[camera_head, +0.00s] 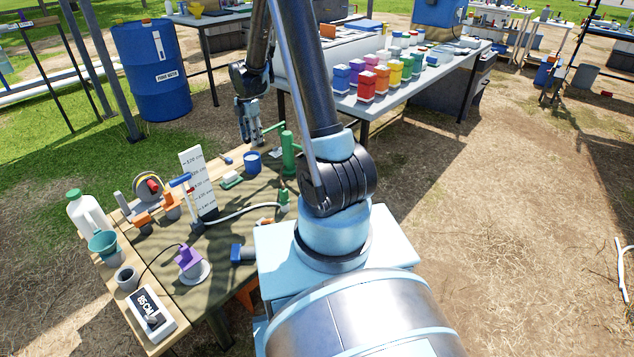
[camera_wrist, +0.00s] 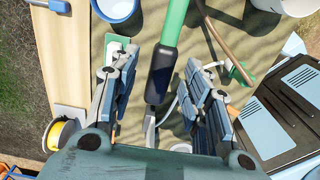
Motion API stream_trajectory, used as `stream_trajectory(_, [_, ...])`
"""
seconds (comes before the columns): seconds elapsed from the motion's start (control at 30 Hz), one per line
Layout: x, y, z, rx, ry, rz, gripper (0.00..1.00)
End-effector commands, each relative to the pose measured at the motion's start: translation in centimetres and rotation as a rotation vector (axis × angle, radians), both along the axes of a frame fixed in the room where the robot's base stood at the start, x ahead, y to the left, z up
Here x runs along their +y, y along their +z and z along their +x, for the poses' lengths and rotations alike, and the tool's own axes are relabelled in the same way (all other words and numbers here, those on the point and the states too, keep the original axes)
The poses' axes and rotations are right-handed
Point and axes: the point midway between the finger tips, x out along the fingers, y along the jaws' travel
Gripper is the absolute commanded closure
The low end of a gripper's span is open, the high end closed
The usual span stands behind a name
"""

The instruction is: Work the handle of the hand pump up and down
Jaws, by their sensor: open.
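The green hand pump (camera_head: 288,156) stands at the far right of the low wooden table, partly beside my arm. Its green handle (camera_head: 274,128) reaches left towards my gripper (camera_head: 246,138), which points down over the table's far edge. In the wrist view the green handle (camera_wrist: 175,28) comes down from the top and ends in a black grip (camera_wrist: 161,72). My gripper (camera_wrist: 154,80) is open, with one finger on each side of the black grip. Gaps show between the grip and both fingers. The head view does not show the grip clearly.
On the low table stand a blue cup (camera_head: 252,162), a white scale board (camera_head: 197,180), a reel (camera_head: 148,186), a purple-topped item (camera_head: 188,259) and a white bottle (camera_head: 85,213). A table with several coloured bottles stands behind. A blue drum (camera_head: 152,70) stands at the back left.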

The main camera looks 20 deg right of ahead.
Motion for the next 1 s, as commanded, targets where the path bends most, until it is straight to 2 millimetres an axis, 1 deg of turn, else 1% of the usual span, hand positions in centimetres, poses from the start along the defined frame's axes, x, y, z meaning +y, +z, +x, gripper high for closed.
stream_trajectory(0.07, [0.0, 0.0, 0.0, 0.000, 0.000, 0.000, 0.57])
stream_trajectory(0.1, [0.0, 0.0, 0.0, 0.000, 0.000, 0.000, 0.61])
stream_trajectory(0.27, [0.0, 0.0, 0.0, 0.000, 0.000, 0.000, 0.97])
stream_trajectory(0.47, [-0.1, 0.1, 0.0, 0.003, -0.001, 0.003, 0.97])
stream_trajectory(0.57, [-0.4, 0.6, 0.1, 0.025, -0.003, 0.033, 0.97])
stream_trajectory(1.0, [-2.7, 5.4, 1.6, 0.220, -0.007, 0.322, 0.97])
